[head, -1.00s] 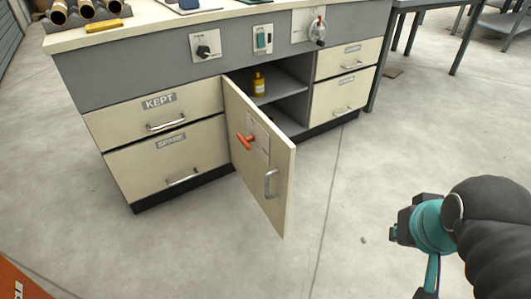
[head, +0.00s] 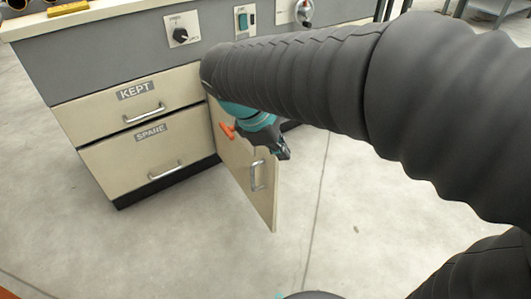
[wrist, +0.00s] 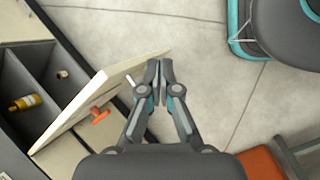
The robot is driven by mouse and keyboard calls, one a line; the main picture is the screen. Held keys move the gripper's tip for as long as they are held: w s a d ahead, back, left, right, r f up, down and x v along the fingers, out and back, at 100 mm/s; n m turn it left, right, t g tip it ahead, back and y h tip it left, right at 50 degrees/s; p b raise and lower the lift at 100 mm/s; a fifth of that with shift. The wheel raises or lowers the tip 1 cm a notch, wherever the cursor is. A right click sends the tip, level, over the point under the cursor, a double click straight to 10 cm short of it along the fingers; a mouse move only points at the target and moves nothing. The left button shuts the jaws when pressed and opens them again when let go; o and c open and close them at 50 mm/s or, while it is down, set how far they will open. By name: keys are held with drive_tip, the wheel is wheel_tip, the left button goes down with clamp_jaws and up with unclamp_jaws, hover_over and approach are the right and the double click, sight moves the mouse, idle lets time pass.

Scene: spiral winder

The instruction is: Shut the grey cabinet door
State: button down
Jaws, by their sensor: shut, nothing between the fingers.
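The cabinet door (head: 232,155) is a cream panel standing open on the grey-fronted cabinet, swung out into the room. It bears an orange knob (head: 227,130) and a silver pull handle (head: 257,175). In the wrist view the door (wrist: 75,108) runs diagonally, seen from above, with the orange knob (wrist: 99,116) on its outer face. My gripper (wrist: 160,70) is shut and empty, on the outer-face side, close to the door's free end. Whether it touches the door I cannot tell. In the head view my gripper (head: 283,153) overlaps the door's upper part, and my arm hides the cabinet opening.
Drawers labelled KEPT (head: 125,102) and SPARE (head: 150,157) are closed left of the door. The concrete floor (head: 170,250) in front is clear.

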drive_tip(key=w+a+f+n+t+h+b, duration=0.1)
drive_tip(key=w+a+n+h, duration=0.1)
drive_tip(key=a+n, duration=0.3)
drive_tip(key=w+a+f+n+t+h, duration=0.1)
drive_tip(key=w+a+f+n, duration=0.15)
drive_tip(key=a, duration=0.55)
drive_tip(key=b, duration=0.3)
approach(274, 156)
drive_tip(key=shift+n, duration=0.25)
drive_tip(key=x, duration=0.3)
drive_tip(key=f+x, duration=0.1)
drive_tip(key=x, duration=0.1)
drive_tip(key=shift+s+a+f, duration=0.1)
drive_tip(key=shift+s+a, duration=0.05)
drive_tip(key=shift+a, duration=0.15)
drive_tip(key=shift+w+d, duration=0.35)
drive_tip(key=shift+d, duration=0.25)
drive_tip(key=shift+d, duration=0.1)
